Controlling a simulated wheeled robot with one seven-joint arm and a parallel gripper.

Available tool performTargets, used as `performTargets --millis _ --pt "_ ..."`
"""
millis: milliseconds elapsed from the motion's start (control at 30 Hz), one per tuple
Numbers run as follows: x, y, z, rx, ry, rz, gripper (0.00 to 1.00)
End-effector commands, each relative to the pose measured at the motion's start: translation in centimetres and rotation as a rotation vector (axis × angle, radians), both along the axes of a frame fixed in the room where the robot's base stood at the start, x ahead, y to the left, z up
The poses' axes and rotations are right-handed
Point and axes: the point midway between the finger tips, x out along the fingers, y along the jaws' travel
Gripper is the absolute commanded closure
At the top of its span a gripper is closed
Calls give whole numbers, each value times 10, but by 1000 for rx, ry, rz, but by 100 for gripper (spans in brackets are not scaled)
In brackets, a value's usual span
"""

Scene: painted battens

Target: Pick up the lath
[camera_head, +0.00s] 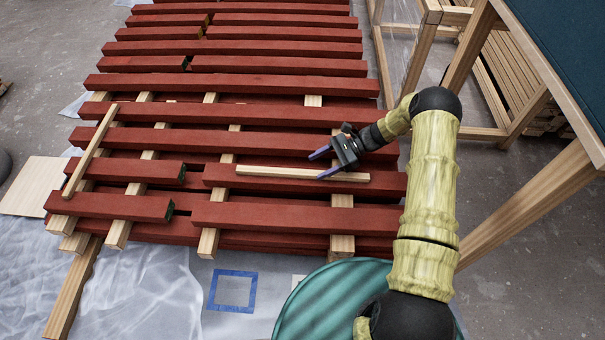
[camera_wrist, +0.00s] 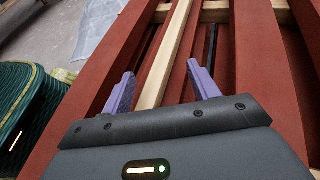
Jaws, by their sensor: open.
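A pale, narrow wooden lath (camera_head: 285,173) lies roughly left to right along a red batten in the head view. In the wrist view the lath (camera_wrist: 166,58) runs lengthwise between my two purple fingers. My gripper (camera_head: 322,164) is open near the lath's right half, one finger beyond it and the other overlapping it in the head view. In the wrist view my gripper (camera_wrist: 161,74) shows a gap on both sides of the lath. I cannot tell whether the fingertips are above the lath or down beside it. Nothing is held.
Red battens (camera_head: 225,83) lie in rows over pale wooden bearers. A second pale strip (camera_head: 91,150) lies slanted across them at the left. A green ribbed round thing (camera_head: 330,305) stands in front. A wooden-framed table (camera_head: 560,60) stands at the right.

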Motion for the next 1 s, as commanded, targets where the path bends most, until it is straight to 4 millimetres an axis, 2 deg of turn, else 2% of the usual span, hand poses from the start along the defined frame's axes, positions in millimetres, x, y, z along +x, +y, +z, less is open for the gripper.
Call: performTargets --millis 133,400,933,967,1000 --pt "-3 16 -11 1 0 2 40" --pt "-10 43 -19 1 0 2 40" --pt "-10 44 -17 1 0 0 40" --pt "-10 44 -17 1 0 0 42" --pt "-10 44 -17 1 0 0 50"
